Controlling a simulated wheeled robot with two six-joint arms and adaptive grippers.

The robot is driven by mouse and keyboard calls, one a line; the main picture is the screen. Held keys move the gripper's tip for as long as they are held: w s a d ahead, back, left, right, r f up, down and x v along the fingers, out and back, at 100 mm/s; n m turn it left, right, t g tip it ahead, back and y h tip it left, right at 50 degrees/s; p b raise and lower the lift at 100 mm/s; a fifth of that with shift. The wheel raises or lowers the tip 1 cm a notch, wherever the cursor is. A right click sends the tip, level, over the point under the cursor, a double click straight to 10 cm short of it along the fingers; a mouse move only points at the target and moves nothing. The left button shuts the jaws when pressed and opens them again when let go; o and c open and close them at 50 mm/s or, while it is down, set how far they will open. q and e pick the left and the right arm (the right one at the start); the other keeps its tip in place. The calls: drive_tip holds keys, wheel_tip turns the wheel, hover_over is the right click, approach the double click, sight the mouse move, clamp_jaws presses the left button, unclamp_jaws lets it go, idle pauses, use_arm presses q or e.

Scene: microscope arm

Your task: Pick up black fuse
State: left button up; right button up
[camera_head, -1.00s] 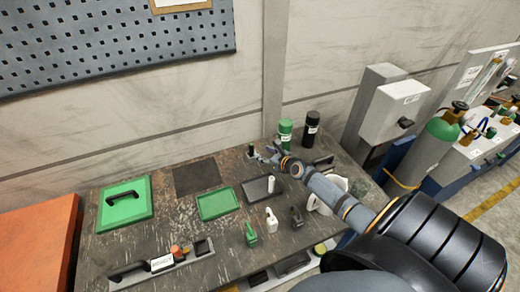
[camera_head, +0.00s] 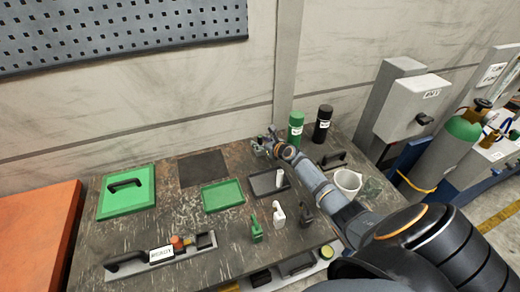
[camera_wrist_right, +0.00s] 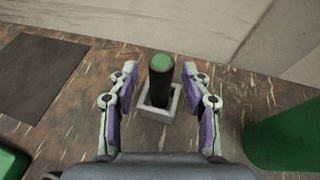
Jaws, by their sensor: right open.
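The black fuse (camera_wrist_right: 160,82) is a dark upright cylinder with a green top in the right wrist view. It stands in a small grey square holder (camera_wrist_right: 147,110) on the worn workbench. My right gripper (camera_wrist_right: 160,72) is open, with one finger on each side of the fuse and a gap on both sides. In the head view my right gripper (camera_head: 266,143) is at the back of the bench and hides the fuse. My left gripper is not in view.
A green bottle (camera_head: 296,130) and a black bottle (camera_head: 322,124) stand right of my right gripper. The wall is close behind.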

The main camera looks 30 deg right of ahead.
drive_tip(key=shift+w+f, duration=0.25)
drive_tip(key=shift+w, duration=0.25)
drive_tip(key=shift+s+r, duration=0.15)
drive_tip(key=shift+c, duration=1.8)
clamp_jaws()
